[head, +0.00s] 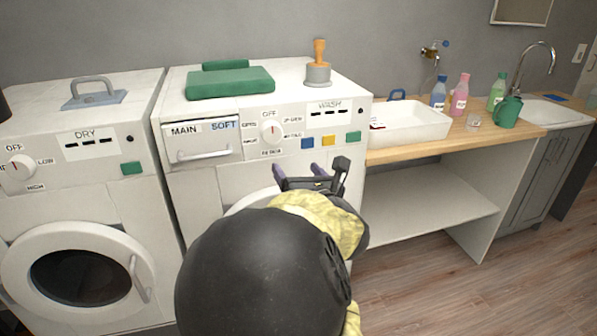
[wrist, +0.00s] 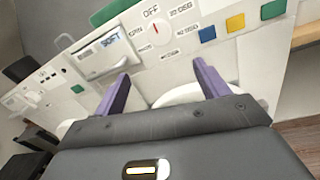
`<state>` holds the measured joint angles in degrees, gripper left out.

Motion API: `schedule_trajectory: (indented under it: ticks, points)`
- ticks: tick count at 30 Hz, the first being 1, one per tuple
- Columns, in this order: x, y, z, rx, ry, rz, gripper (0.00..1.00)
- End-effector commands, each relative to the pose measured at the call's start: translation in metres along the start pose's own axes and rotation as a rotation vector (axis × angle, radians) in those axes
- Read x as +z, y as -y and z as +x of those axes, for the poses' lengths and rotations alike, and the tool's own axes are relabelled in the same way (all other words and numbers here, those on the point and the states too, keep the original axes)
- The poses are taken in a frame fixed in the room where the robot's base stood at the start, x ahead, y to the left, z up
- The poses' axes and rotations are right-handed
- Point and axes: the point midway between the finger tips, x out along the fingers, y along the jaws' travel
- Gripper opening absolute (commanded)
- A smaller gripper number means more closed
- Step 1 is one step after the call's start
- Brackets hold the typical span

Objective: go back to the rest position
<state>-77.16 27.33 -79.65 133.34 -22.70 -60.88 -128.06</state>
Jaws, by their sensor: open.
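My gripper (head: 307,172) is in front of the washer's control panel in the head view, open, with nothing between its fingers. In the wrist view its two purple fingers (wrist: 160,92) stand wide apart, pointing at the panel. The washer (head: 205,187) has a detergent drawer (head: 203,144) marked MAIN and SOFT, a round dial (head: 269,127), and blue, yellow and green buttons. The drawer looks shut. My dark arm covers most of the washer door. Whether the fingers touch the machine cannot be told.
The dryer (head: 85,190) stands at left. At right are a wooden counter (head: 400,152), a white tray (head: 410,123), several bottles, a green jug (head: 508,112) and a sink (head: 550,113). Floor is clear at lower right.

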Motion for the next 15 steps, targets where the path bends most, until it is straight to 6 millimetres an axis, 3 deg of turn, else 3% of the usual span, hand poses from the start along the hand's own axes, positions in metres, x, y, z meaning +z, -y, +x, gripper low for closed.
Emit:
schedule_trajectory:
  ticks: [5,8,15]
  points:
    - [-0.005,0.009,0.000,-0.026,-0.014,0.047,0.74]
    - [-0.018,0.029,-0.003,-0.093,-0.048,0.177,0.74]
    - [-0.074,0.100,-0.029,-0.401,-0.136,0.748,0.74]
